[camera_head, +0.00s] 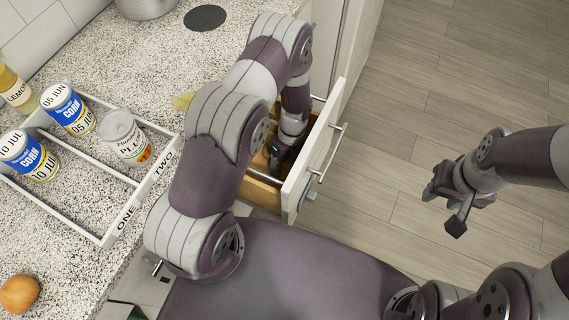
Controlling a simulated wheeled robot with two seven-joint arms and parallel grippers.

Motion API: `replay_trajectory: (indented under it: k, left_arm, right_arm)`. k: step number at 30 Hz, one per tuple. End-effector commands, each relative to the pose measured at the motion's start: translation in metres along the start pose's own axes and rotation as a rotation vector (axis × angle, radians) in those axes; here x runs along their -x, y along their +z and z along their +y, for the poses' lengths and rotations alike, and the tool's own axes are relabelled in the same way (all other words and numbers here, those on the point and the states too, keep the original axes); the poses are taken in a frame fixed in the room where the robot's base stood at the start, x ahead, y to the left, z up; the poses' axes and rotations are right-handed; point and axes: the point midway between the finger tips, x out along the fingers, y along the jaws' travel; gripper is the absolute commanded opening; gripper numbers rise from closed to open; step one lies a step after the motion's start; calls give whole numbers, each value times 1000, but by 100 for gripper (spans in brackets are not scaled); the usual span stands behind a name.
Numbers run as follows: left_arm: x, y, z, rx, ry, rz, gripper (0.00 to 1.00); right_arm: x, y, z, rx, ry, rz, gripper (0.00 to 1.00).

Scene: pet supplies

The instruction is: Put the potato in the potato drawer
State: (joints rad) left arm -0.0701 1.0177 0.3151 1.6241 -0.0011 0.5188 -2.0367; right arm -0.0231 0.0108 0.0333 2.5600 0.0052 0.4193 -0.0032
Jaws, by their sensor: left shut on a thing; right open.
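An open drawer with a white front (312,160) and a wooden inside stands out from the counter, below its top. My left gripper (276,158) reaches down inside the drawer, near its front. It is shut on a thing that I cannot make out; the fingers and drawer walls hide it. No potato shows clearly. A round, orange-brown, onion-like thing (18,294) lies on the counter at the lower left. My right gripper (444,209) is open and empty above the floor, right of the drawer.
A white divided tray (92,226) marked ONE and TWO holds several cans. A bottle (16,92) stands beside it. A pot (146,8) stands at the back. The floor (420,120) at right is clear.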

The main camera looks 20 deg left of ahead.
Motion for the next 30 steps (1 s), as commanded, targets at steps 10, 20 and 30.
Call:
replay_trajectory:
  k: [10, 20, 30]
  left_arm:
    - [-2, 0, -1, 0, -1, -1, 85]
    - [14, 0, -1, 0, -5, -3, 85]
    - [73, 0, 0, 0, -2, -1, 85]
  right_arm:
    - [-2, 0, 0, 0, 0, 0, 43]
    - [2, 0, 0, 0, 0, 0, 43]
    - [5, 0, 0, 0, 0, 0, 43]
